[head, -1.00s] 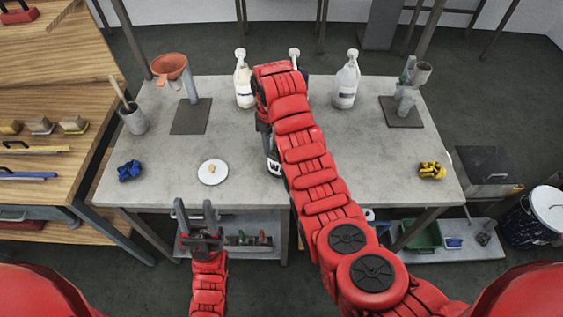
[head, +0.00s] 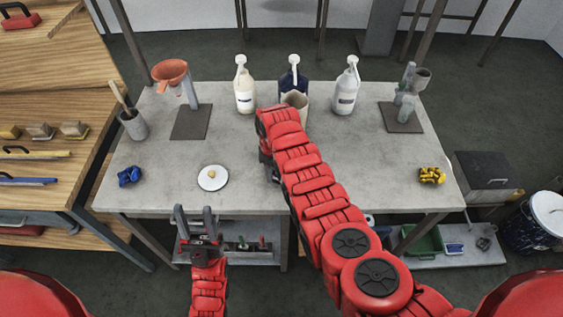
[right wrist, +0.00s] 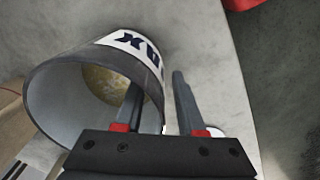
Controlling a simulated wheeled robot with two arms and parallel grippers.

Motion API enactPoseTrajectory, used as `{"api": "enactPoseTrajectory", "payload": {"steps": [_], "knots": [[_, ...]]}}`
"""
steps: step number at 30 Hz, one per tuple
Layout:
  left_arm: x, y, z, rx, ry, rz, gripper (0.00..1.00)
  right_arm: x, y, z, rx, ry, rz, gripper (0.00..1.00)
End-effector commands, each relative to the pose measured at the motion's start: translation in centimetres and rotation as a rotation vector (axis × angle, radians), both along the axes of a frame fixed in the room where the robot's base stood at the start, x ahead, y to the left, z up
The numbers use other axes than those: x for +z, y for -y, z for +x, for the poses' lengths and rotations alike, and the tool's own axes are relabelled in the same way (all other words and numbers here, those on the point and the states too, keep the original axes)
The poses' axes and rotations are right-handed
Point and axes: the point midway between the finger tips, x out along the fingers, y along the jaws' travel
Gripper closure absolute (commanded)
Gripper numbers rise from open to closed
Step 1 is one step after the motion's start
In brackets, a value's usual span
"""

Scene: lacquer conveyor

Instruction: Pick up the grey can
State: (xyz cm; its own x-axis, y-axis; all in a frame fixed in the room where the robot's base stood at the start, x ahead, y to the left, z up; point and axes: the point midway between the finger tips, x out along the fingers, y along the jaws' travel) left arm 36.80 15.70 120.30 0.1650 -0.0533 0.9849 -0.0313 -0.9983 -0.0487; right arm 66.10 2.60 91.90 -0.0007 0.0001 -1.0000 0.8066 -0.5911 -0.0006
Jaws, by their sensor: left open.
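The grey can (right wrist: 48,77) shows large in the right wrist view, with its open mouth toward the camera. It has a white label with dark letters and a yellowish patch inside. My right gripper (right wrist: 157,85) is open there; its left finger overlaps the mouth, and its right finger is outside the near wall. The wall shows between the fingers; contact cannot be told. In the head view my right gripper (head: 273,173) is low over the table's front middle, and my arm hides the can. My left gripper (head: 196,213) is open and empty in front of the table.
A blue cloth (head: 129,175) lies left, a yellow one (head: 431,175) right. Several bottles and a pale open container (head: 295,101) stand behind. The table's right middle is clear.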

Motion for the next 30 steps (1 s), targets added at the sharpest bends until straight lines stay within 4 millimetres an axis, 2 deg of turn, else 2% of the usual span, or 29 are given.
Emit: {"api": "enactPoseTrajectory", "payload": {"steps": [11,17,30], "knots": [[0.11,0.01,0.0,0.0,0.0,0.0,0.5,-0.37,0.01,0.01,0.001,0.001,0.0,0.63],[0.1,0.0,0.01,0.0,0.0,0.0,0.5,-0.37,0.02,0.0,0.0,0.001,0.0,0.99],[0.1,0.0,0.0,0.0,0.0,0.0,0.5,-0.38,0.04,-0.02,0.0,0.001,-0.001,1.0]]}}
